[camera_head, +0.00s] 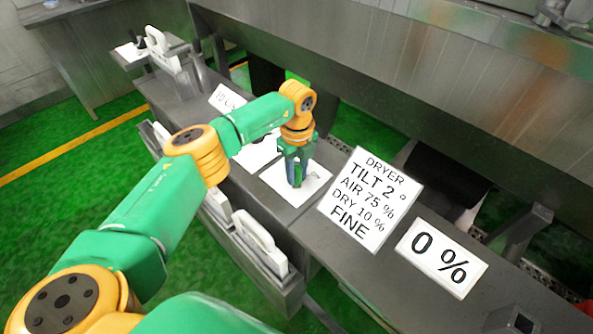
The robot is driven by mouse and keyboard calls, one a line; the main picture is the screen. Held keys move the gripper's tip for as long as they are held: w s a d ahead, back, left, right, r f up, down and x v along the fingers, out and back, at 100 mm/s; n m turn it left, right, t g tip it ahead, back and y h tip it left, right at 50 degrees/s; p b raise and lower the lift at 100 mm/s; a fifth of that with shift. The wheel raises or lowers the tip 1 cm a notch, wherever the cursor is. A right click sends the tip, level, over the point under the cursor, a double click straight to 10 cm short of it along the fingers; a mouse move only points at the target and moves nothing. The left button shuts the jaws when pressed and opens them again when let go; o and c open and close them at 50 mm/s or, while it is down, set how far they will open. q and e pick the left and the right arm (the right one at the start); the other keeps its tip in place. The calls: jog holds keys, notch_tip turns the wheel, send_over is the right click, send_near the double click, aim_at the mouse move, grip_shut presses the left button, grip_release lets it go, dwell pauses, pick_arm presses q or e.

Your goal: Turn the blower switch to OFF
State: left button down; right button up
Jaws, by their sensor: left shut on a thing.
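My left gripper (296,178) is at the end of my green and orange arm, pointing down over a white square plate (315,185) on the dark metal console. Its fingers are closed at the middle of the plate, on what appears to be the blower switch. The switch itself is hidden by the fingers, so I cannot tell which way it points. Any lettering on the plate is not readable here. My right gripper is not in view.
Right of the plate, a sign (370,199) reads DRYER, TILT 2°, AIR 75 %, DRY 10 %, FINE. A 0 % sign (441,258) lies farther right. White handle-like pieces (259,243) line the console's front. A large metal drum (420,80) spans the back. The floor is green.

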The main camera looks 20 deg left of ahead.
pick_arm(q)
jog(key=c, duration=0.6)
grip_release()
notch_tip(320, 180, up, 7)
jog(key=shift+w+f+b, duration=0.1)
jog(key=shift+f+b, duration=0.1)
jog(key=shift+b, duration=0.75)
jog(key=shift+r, duration=0.3)
